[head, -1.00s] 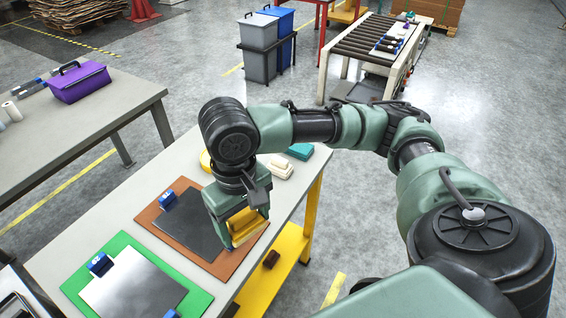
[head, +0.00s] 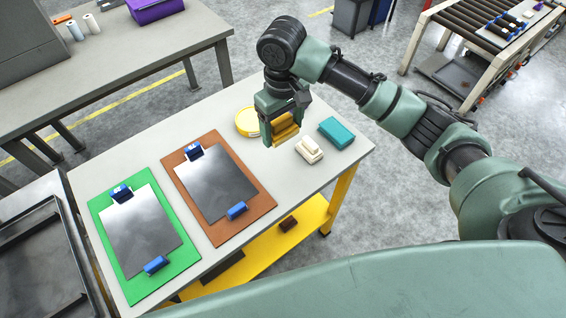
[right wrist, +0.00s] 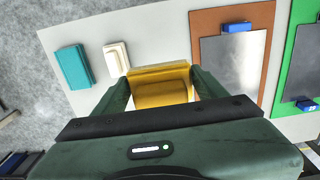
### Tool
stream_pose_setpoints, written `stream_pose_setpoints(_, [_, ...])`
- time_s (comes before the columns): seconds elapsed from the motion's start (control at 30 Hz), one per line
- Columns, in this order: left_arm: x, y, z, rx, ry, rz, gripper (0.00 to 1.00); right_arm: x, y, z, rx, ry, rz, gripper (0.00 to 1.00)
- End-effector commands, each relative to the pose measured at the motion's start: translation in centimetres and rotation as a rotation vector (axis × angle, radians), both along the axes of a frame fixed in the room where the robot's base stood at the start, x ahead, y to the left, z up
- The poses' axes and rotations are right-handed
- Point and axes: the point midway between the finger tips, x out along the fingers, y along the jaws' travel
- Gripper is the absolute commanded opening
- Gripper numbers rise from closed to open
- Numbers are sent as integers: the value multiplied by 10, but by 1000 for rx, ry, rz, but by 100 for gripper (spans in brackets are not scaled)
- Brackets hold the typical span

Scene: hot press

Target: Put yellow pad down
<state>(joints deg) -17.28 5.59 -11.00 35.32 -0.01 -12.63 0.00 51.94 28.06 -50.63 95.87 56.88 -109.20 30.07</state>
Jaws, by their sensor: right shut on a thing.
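My right gripper (head: 283,136) is shut on a yellow pad (head: 286,125) and holds it over the far part of the light grey table (head: 222,116). The pad also shows between the fingers in the right wrist view (right wrist: 160,86). I cannot tell exactly how high the pad is above the table. A white block (head: 309,149) and a teal pad (head: 337,132) lie on the table to the right. My left gripper is not in view.
A brown board (head: 247,232) and a green board (head: 190,272) with metal plates and blue clamps lie on the near left of the table. A dark metal tray (head: 40,260) is at the left edge. Bare tabletop shows around the gripper.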

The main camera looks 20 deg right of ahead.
Motion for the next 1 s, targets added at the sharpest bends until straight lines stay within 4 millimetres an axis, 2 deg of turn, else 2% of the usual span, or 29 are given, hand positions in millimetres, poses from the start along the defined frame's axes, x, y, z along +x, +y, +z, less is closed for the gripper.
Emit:
stream_pose_setpoints(0.1, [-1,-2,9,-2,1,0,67,-2,-2,-33,-2,7,-5,40])
stream_pose_setpoints(0.2, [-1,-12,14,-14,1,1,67,-2,-2,-59,-2,6,-4,40])
stream_pose_setpoints(0.4, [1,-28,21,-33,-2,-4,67,-1,-1,-104,-2,2,-3,40])
stream_pose_setpoints(0.67, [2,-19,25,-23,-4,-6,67,-1,-2,-130,-2,2,-3,40])
stream_pose_setpoints(0.83, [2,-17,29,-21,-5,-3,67,-1,-1,-156,-1,2,-4,40])
stream_pose_setpoints(1.0, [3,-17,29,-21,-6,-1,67,0,-2,-165,-1,-1,-2,40])
